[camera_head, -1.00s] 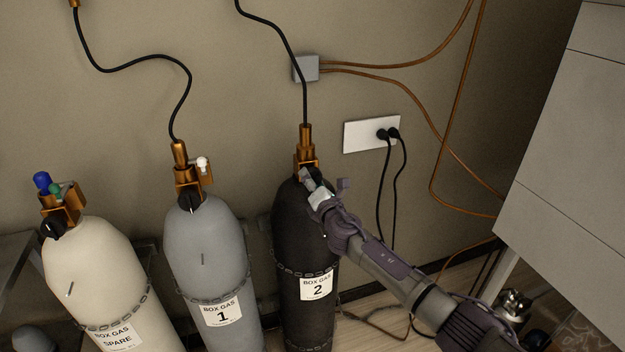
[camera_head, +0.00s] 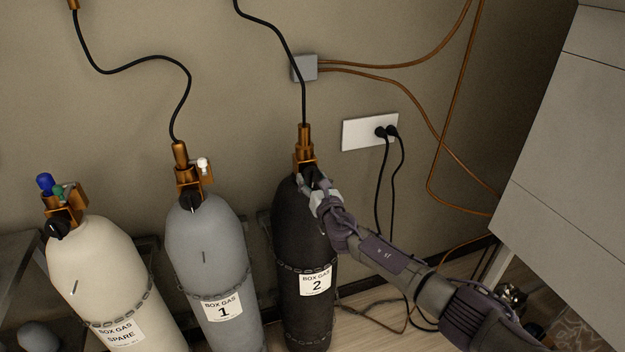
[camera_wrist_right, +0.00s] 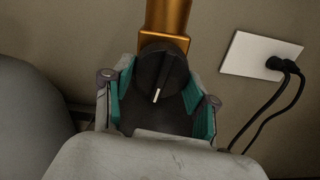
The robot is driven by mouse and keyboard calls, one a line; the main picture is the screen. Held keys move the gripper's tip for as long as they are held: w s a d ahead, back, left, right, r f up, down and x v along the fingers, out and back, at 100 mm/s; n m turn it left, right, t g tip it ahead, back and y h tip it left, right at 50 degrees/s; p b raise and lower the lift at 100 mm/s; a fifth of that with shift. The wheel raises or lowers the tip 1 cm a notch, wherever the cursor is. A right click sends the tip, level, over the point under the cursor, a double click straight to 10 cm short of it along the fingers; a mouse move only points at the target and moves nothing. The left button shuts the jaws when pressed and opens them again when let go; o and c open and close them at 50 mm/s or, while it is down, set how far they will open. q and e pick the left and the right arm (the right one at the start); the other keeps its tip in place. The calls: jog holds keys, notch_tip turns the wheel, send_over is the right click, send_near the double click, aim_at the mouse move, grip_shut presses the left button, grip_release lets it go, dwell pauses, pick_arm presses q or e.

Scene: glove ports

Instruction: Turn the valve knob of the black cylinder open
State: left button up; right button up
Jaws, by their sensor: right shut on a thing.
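The black cylinder (camera_head: 297,245), labelled BOX GAS 2, stands upright right of the grey one. Its black valve knob (camera_wrist_right: 161,76) sits below a brass fitting (camera_head: 305,145). In the right wrist view the knob has a white mark at its lower middle, pointing down and slightly left. My right gripper (camera_wrist_right: 162,98) has its two teal-padded fingers on either side of the knob and is shut on it. In the head view my right gripper (camera_head: 317,188) covers most of the knob. My left gripper is not in view.
A grey cylinder (camera_head: 206,250) labelled 1 and a cream spare cylinder (camera_head: 95,265) stand to the left, chained. A white wall socket (camera_head: 358,134) with black cables is to the right. A grey cabinet (camera_head: 560,150) stands at the far right.

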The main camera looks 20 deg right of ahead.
jog(key=shift+f, duration=0.2)
dwell(0.3)
jog(key=o, duration=1.1)
jog(key=shift+r, duration=0.1)
jog(key=s, duration=1.2)
jog(key=shift+d, duration=0.2)
